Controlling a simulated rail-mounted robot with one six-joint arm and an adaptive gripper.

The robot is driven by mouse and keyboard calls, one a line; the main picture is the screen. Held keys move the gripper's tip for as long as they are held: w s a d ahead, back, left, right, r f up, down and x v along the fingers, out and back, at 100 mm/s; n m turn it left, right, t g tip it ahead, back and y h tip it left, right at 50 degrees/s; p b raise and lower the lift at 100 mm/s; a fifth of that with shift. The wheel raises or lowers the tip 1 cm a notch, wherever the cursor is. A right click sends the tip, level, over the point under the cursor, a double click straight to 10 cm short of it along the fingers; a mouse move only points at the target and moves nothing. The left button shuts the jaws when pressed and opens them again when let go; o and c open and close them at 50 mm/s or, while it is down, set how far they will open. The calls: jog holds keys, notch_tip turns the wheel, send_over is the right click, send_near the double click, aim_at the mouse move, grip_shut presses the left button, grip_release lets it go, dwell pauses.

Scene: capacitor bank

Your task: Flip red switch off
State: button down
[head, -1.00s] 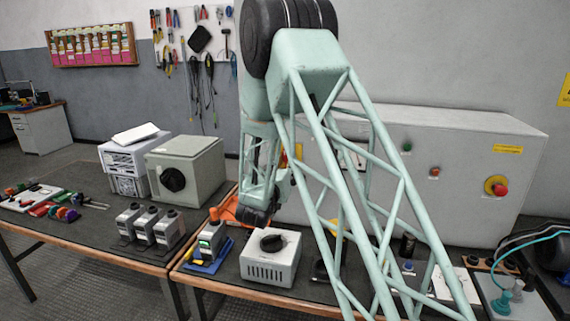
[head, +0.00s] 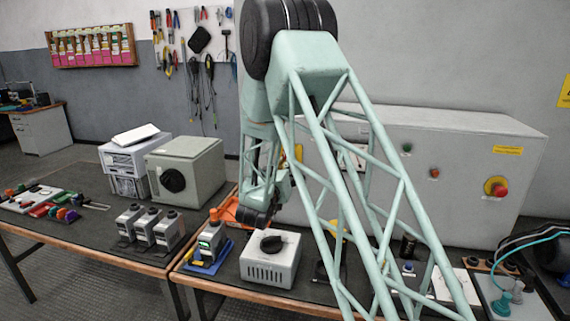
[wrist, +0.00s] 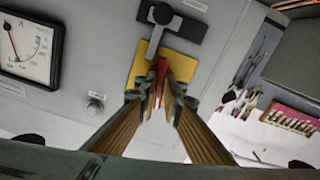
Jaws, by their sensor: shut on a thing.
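The red switch (wrist: 161,72) is a narrow red handle on a yellow plate (wrist: 143,68) fixed to the grey cabinet face in the wrist view. My gripper (wrist: 161,84) is shut on the red handle, with one finger on each side of it. The fingertips cover part of the handle and the lower part of the plate. In the head view my arm hides the red switch and the gripper's fingertips. A bit of yellow shows there beside my arm, on the cabinet front.
On the cabinet, a dark rotary handle (wrist: 163,14) sits just above the yellow plate, with an ammeter (wrist: 28,45) and a small knob (wrist: 96,104) to the left. In the head view, a red emergency button (head: 500,190) is at right. A grey box (head: 272,262) stands on the bench below my arm.

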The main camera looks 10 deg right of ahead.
jog(key=shift+n+p, duration=1.3)
jog(key=shift+n, duration=2)
jog(key=c, duration=2.8)
grip_release()
jog(key=shift+s, duration=0.1)
jog(key=shift+v, duration=5.95)
